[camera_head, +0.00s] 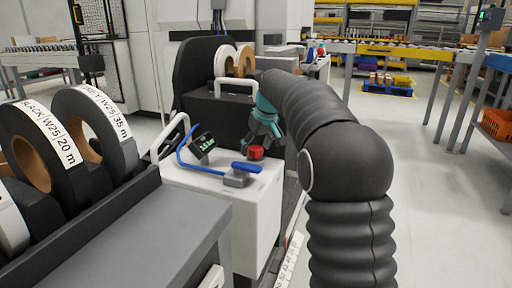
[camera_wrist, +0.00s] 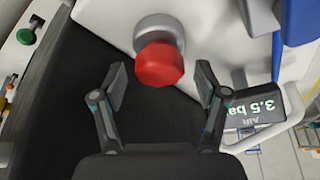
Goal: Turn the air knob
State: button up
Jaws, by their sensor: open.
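The red air knob (camera_wrist: 159,64) sits on a round grey base at the top middle of the wrist view. It also shows in the head view as a small red knob (camera_head: 256,153) on top of the white cabinet (camera_head: 254,207). My gripper (camera_wrist: 161,82) is open, with one finger on each side of the knob's near end and gaps between the fingers and the knob. In the head view my gripper (camera_head: 263,130) is just above the knob, partly hidden by my arm. A dark display (camera_wrist: 255,107) reads "AIR 3.5 ba", its end cut off.
The display (camera_head: 202,145) stands left of the knob. A blue lever (camera_head: 246,167) and a blue hose (camera_head: 186,156) lie close by. A white handle (camera_head: 171,134) and a dark box (camera_head: 219,116) border the cabinet top. Large tape rolls (camera_head: 92,124) stand at left.

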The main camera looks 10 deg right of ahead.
jog(key=shift+c, duration=0.3)
jog(key=c, duration=1.1)
jog(key=m+h+p, duration=0.1)
jog(key=m+p, duration=0.1)
jog(key=shift+a+r+m, duration=0.1)
jog(key=shift+r+m, duration=0.05)
jog(key=shift+m, duration=0.25)
jog(key=m+h+p, duration=0.2)
jog(key=m+p, duration=0.1)
jog(key=m, duration=0.2)
jog(key=shift+a, duration=0.1)
jog(key=m+h+p, duration=0.1)
jog(key=m, duration=0.2)
jog(key=m+g+p, duration=0.1)
jog(key=m, duration=0.1)
jog(key=shift+w+a+m+h+p, duration=0.1)
jog(key=shift+m+h+p, duration=0.25)
jog(key=shift+m+h, duration=0.05)
jog(key=shift+m+g+h+p, duration=0.4)
jog(key=shift+m+g+p, duration=0.45)
jog(key=shift+m, duration=1.25)
jog(key=shift+f, duration=0.2)
